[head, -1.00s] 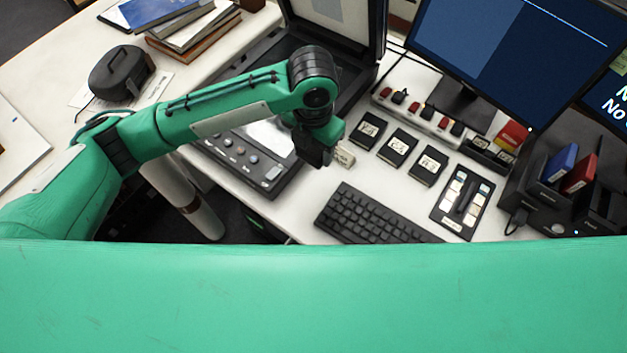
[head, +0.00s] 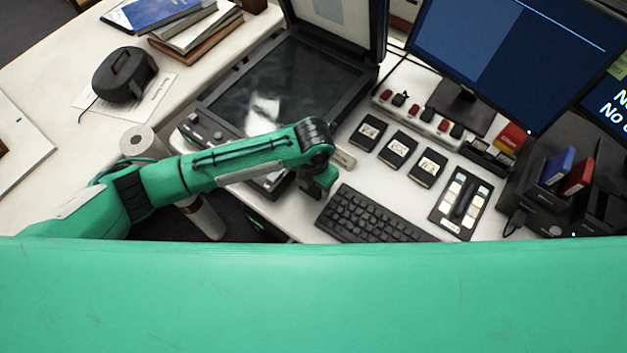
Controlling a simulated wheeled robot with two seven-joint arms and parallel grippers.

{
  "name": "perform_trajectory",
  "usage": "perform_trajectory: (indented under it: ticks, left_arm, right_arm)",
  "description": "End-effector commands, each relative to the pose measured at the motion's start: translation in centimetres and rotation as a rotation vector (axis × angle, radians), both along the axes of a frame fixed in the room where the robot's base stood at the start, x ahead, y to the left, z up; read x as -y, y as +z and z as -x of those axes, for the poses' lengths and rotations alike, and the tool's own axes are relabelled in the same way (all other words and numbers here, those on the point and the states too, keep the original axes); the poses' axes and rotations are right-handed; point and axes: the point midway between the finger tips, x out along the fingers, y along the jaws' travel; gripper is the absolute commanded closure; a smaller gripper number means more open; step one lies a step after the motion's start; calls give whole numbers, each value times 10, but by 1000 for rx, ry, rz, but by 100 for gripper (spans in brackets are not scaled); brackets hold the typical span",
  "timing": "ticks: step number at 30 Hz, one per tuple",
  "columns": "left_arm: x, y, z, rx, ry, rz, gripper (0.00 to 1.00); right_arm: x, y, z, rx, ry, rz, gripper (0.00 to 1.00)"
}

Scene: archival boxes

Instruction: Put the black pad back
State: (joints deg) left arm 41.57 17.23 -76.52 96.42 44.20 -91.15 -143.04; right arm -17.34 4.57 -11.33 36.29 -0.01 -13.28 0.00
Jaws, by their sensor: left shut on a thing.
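Three black pads with pale labels lie in a diagonal row on the white desk: the left one (head: 368,132), the middle one (head: 398,149) and the right one (head: 428,167). My left gripper (head: 313,190) hangs between the scanner's front corner and the keyboard, to the left of and nearer than the pads, and apart from them. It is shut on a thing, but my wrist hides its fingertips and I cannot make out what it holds. My right gripper is not in view.
A flatbed scanner (head: 275,88) with its lid raised stands behind my left arm. A keyboard (head: 372,217) lies just right of the gripper. A small pale labelled block (head: 344,159), a button panel (head: 461,203) and a monitor (head: 515,50) are nearby.

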Motion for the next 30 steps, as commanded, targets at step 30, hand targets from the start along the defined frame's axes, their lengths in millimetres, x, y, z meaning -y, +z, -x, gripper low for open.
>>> perform_trajectory:
  ticks: [30]
  left_arm:
    - [0,58,-2,6,-1,2,34]
  right_arm:
    - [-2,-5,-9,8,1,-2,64]
